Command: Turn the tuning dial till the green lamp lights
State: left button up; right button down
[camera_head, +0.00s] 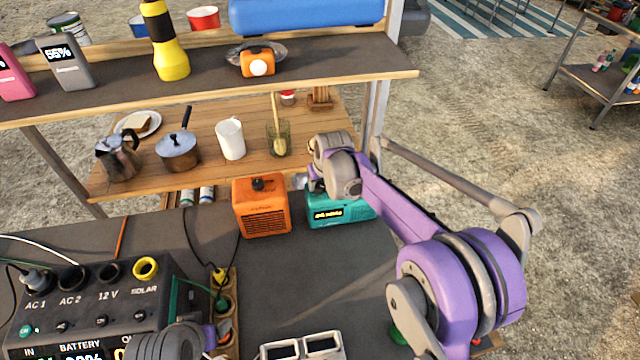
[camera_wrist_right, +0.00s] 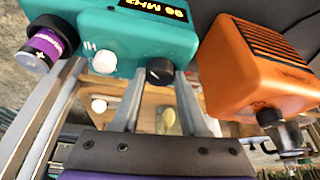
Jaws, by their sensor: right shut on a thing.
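The teal radio (camera_head: 345,212) stands on the dark table, partly covered by my right wrist in the head view. In the right wrist view the radio (camera_wrist_right: 135,35) appears upside down, with its lit display at the top edge reading about 96 MHz. Its black tuning dial (camera_wrist_right: 160,71) lies between the fingertips of my right gripper (camera_wrist_right: 161,78), which is shut on it. A pale round piece (camera_wrist_right: 104,62) sits beside the dial; no green light shows there. My left arm shows at the bottom left of the head view, but its fingers cannot be made out.
An orange box (camera_head: 262,207) with a black knob stands close to the radio. A power station (camera_head: 90,300) with sockets and cables is at the left front. A wooden shelf with cookware is behind.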

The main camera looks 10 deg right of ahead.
jog(key=shift+m+h, duration=0.6)
jog(key=shift+m, duration=0.8)
jog(key=shift+c, duration=2.1)
grip_release()
jog(key=shift+r, duration=0.1)
jog(key=v, duration=1)
jog(key=shift+s+r, duration=0.2)
jog(key=shift+r, duration=0.05)
